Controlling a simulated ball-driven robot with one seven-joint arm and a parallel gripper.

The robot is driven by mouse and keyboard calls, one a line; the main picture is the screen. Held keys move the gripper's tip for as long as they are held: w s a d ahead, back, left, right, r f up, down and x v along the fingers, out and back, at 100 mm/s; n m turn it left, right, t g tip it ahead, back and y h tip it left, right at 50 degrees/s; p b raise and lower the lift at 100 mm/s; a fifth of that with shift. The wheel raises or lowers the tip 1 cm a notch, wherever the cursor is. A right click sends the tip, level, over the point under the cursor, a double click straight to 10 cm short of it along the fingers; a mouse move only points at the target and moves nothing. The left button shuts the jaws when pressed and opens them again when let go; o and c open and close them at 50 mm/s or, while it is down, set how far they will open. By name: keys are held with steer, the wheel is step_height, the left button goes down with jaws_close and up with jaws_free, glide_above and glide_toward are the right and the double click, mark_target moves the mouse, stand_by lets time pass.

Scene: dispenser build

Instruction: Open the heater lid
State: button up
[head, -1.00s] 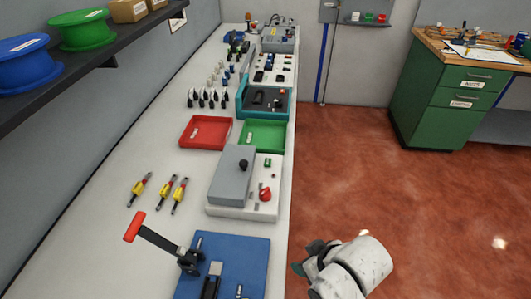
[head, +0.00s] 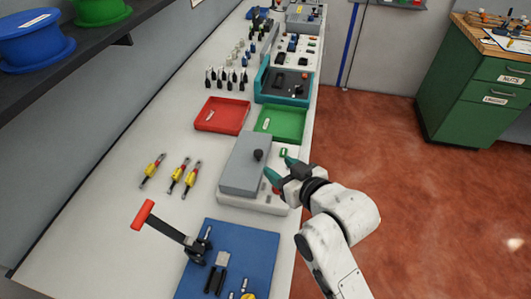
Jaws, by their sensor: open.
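The heater is a pale box on the bench with a grey lid (head: 243,165) on its left part, lying flat and closed. A black round knob (head: 258,155) stands on the lid near its right edge. The heater's white base (head: 255,203) shows along the front, with a small green button (head: 284,152) at its far right. My gripper (head: 279,171) has teal fingertips and is open, just right of the knob, over the heater's right side. It looks apart from the knob. The red control on the heater's right side is largely hidden behind my gripper.
A red tray (head: 221,128) and a green tray (head: 297,124) lie behind the heater. Several yellow-and-red tools (head: 176,175) lie to its left. A blue board (head: 262,243) with a red-handled lever (head: 145,213) is in front. The red floor to the right is clear.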

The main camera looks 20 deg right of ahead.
mark_target(260, 154)
steer(key=p+x, duration=0.1)
steer(key=x, duration=0.8)
steer(key=shift+w, duration=0.1)
steer(key=shift+c, duration=0.2)
jaws_close()
